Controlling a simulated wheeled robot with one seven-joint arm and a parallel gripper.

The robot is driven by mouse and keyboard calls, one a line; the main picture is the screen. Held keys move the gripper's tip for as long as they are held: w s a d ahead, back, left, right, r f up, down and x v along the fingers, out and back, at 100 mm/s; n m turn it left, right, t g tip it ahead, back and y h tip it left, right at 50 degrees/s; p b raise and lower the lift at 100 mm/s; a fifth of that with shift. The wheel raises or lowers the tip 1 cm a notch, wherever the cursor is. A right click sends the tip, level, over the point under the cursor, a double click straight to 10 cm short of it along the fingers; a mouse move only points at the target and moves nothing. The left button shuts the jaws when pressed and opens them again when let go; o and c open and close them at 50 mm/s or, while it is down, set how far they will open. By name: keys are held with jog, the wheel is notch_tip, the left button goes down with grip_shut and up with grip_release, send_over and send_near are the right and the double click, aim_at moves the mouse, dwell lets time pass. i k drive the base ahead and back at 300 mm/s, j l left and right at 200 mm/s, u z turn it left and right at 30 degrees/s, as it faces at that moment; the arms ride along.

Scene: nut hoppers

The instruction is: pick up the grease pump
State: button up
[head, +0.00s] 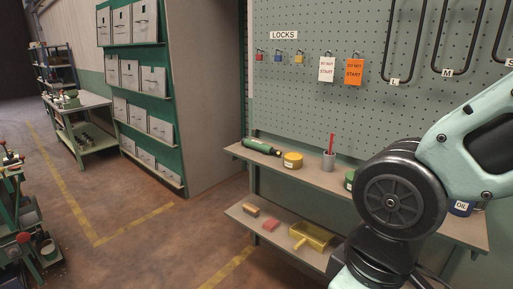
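A green cylinder with a dark end (260,146) lies on its side at the left end of the upper shelf of a bench, under a pegboard. It may be the grease pump, but it is too small to be sure. Nothing else in view looks more like a pump. Part of my arm fills the right side of the head view and covers part of the shelves. My gripper is out of the picture.
The lower shelf holds a yellow dustpan (314,236) and small blocks.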

aim_at(259, 145)
jog(key=i+j, duration=0.3)
jog(key=j, duration=0.2)
jog(key=i+z, duration=0.1)
jog(key=z, duration=0.3)
jog(key=i+j+z, duration=0.1)
jog(key=z, duration=0.25)
jog(key=j+z, duration=0.1)
jog(key=z, duration=0.3)
jog(key=i+j+z, duration=0.15)
jog(key=j, duration=0.2)
jog(key=i+j+z, duration=0.1)
jog(key=j, duration=0.25)
jog(key=i+j+z, duration=0.15)
jog(key=j, duration=0.25)
jog(key=i+j+z, duration=0.15)
jog(key=j, duration=0.25)
jog(key=i+j+z, duration=0.1)
jog(key=j, duration=0.3)
jog(key=i+j+z, duration=0.15)
jog(key=j, duration=0.25)
jog(key=i+j, duration=0.1)
jog(key=j, duration=0.75)
jog(key=i+j, duration=0.15)
jog(key=j, duration=0.3)
